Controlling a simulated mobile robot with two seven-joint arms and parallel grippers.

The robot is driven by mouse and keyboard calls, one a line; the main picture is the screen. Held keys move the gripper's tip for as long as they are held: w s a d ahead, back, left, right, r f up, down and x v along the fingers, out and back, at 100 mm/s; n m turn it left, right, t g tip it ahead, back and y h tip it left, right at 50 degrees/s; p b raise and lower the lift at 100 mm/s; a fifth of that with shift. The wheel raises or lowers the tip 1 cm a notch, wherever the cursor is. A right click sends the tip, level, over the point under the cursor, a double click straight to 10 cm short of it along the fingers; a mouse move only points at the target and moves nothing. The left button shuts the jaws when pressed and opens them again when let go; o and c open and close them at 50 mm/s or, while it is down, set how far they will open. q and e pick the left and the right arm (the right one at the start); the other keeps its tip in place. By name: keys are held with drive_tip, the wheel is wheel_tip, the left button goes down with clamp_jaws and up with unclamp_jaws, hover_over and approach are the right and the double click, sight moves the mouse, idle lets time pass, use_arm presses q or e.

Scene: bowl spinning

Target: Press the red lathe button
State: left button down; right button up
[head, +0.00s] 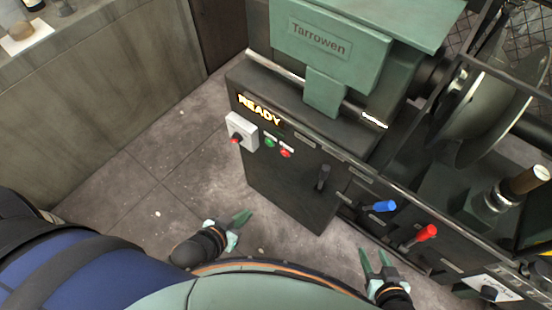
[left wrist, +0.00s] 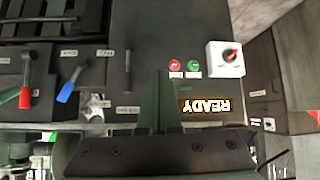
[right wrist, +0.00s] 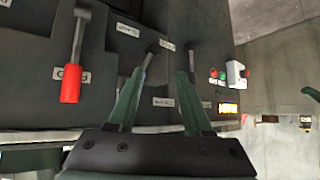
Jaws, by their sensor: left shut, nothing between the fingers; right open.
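The red button (head: 286,152) is on the lathe's dark front panel, just right of a green button (head: 270,141). In the left wrist view the red button (left wrist: 176,65) shows beyond my fingers, left of the green one (left wrist: 193,66). In the right wrist view the red button (right wrist: 213,73) is small, at upper right. My left gripper (head: 245,215) is shut and empty, below the panel in the picture and apart from it. My right gripper (head: 374,258) is open and empty, lower right, apart from the buttons.
A white switch box (head: 243,130) with a red knob sits left of the buttons, under a lit READY sign (head: 258,108). Blue (head: 384,206) and red (head: 426,233) levers stick out at right. A dark handle (head: 322,178) is between. Bare floor (head: 165,170) lies left.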

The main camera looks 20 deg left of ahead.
use_arm(q)
drive_tip(key=w+a+f+m+t+h+b, duration=0.3)
drive_tip(key=w+f+m+t+b, duration=0.4)
drive_tip(key=w+f+m+b, duration=0.5)
drive_tip(key=shift+w+a+f+m+t+h+b, duration=0.35)
drive_tip(key=shift+f+m+b, duration=0.25)
drive_tip(key=shift+m+b, duration=4.45)
use_arm(e)
drive_tip(key=w+a+f+n+t+y+b, duration=0.1)
drive_tip(key=w+a+n+t+y+b, duration=0.1)
drive_tip(key=w+t, duration=0.5)
drive_tip(key=shift+w+f+n, duration=0.2)
drive_tip(key=shift+w+n, duration=0.1)
drive_tip(key=shift+w, duration=0.75)
use_arm(q)
drive_tip(key=shift+n, duration=1.05)
use_arm(e)
drive_tip(key=shift+a, duration=0.1)
